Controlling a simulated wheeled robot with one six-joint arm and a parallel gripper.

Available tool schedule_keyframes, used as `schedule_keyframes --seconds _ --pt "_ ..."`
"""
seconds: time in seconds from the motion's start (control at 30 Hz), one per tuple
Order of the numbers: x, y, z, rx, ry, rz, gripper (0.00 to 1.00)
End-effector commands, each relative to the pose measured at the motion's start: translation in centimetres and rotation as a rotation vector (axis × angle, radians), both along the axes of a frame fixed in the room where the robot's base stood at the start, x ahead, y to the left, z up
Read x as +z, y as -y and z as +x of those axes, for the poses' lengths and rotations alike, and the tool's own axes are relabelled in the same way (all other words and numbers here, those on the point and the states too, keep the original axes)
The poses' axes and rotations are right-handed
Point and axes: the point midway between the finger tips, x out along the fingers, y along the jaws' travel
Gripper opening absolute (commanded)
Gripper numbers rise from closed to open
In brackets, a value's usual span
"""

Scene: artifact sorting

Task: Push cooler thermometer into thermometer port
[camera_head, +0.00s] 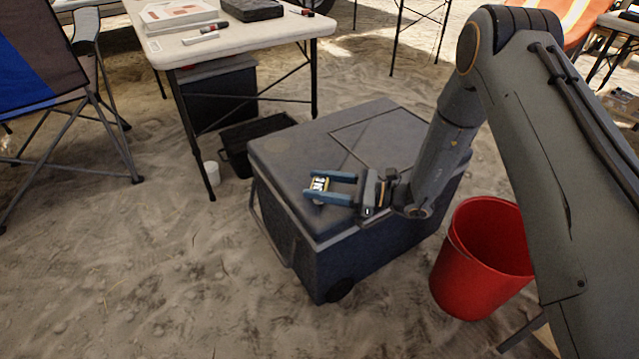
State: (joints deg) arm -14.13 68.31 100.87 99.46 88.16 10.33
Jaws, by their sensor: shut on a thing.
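The dark grey cooler (345,245) stands on the sand with its lid closed. My gripper (316,185), with two blue fingers, reaches in from the right over the front left part of the lid. It is shut on the cooler thermometer (319,185), a small thing with a dark, white and yellow face that shows between the fingertips. The thermometer is at or just above the lid; I cannot tell whether it touches. The thermometer port cannot be made out, and the fingers and thermometer cover that part of the lid.
A red bucket (455,268) stands close to the cooler's right side, below my arm. A white-topped table (260,38) with several items stands behind left, with a black crate (237,158) beneath its edge. A folding chair (40,60) is at far left. Sand in front is clear.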

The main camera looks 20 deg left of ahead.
Motion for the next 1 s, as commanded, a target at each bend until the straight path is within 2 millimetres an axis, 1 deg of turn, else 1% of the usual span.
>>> schedule_keyframes --seconds 0.6,0.63,0.73,0.77,1.0 --pt "-1.4 0.0 0.0 0.0 0.0 0.0 0.26" --pt "-1.4 0.0 0.0 0.0 0.0 0.0 0.5" --pt "-1.4 0.0 0.0 0.0 0.0 0.0 0.67" --pt "-1.4 0.0 0.0 0.0 0.0 0.0 0.7" --pt "-1.4 0.0 0.0 0.0 0.0 0.0 0.7"
